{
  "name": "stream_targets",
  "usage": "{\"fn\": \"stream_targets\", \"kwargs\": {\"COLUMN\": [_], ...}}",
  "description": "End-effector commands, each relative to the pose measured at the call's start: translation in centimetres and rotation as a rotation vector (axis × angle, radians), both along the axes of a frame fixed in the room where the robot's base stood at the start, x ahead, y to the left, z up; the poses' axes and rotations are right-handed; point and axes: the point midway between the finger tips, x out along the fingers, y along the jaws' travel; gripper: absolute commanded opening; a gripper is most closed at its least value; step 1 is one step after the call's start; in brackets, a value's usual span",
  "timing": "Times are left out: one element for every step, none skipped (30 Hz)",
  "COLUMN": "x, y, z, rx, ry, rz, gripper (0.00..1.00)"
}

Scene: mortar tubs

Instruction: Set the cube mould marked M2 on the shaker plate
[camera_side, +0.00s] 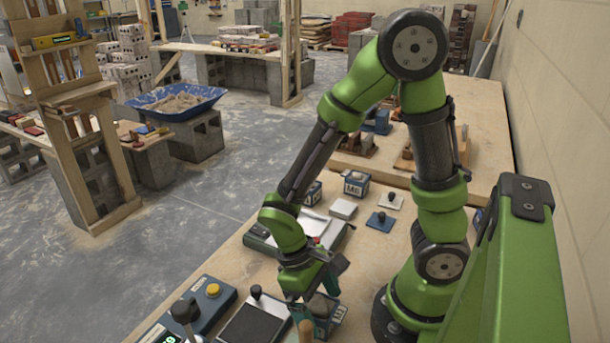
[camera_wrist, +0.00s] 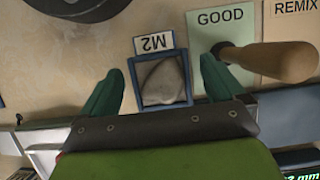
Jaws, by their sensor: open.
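The cube mould marked M2 (camera_wrist: 160,82) is a blue-rimmed square box with grey mortar inside and a white label, which reads upside down in the wrist view. In the side view the mould (camera_side: 323,308) stands on the bench under my wrist, partly hidden. My gripper (camera_wrist: 160,88) is open, with one teal finger on each side of the mould and a gap visible on both sides. It also shows in the side view (camera_side: 319,297). A dark flat plate with a black knob (camera_side: 252,322), possibly the shaker plate, lies left of the mould.
A green GOOD card (camera_wrist: 222,35) and a REMIX card (camera_wrist: 292,30) lie beside the mould, with a wooden handle (camera_wrist: 275,60) standing over them. Other moulds (camera_side: 355,184) and a blue lid (camera_side: 380,221) stand farther back. A blue control box (camera_side: 212,298) is at left.

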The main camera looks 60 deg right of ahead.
Motion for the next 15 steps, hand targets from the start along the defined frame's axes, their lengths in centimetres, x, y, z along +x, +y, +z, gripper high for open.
{"fn": "stream_targets", "kwargs": {"x": [-0.36, -0.46, -0.54, -0.61, -0.64, -0.65, -0.66, -0.65, -0.64, -0.64, -0.64, -0.64, -0.64, -0.63, -0.62], "y": [0.01, 0.00, 0.01, 0.02, 0.02, 0.02, 0.02, 0.02, 0.03, 0.03, 0.03, 0.02, 0.03, 0.03, 0.03], "z": [-0.65, -0.93, -1.24, -1.40, -1.52, -1.60, -1.62, -1.62, -1.61, -1.61, -1.60, -1.59, -1.59, -1.59, -1.58], "rx": [-0.001, -0.001, -0.001, -0.001, 0.000, 0.000, 0.000, 0.000, 0.000, 0.000, 0.000, 0.000, 0.000, 0.000, 0.000], "ry": [0.005, 0.004, 0.002, 0.002, 0.001, -0.001, -0.001, -0.001, -0.002, -0.002, -0.002, -0.002, -0.002, -0.002, -0.002], "rz": [0.000, 0.001, 0.001, 0.000, 0.000, 0.001, 0.000, 0.000, 0.000, 0.000, 0.000, 0.000, 0.000, 0.000, 0.000], "gripper": [0.96, 0.96, 0.96, 0.96, 0.96, 0.96, 0.96, 0.96, 0.96, 0.96, 0.96, 0.94, 0.90, 0.85, 0.79]}}
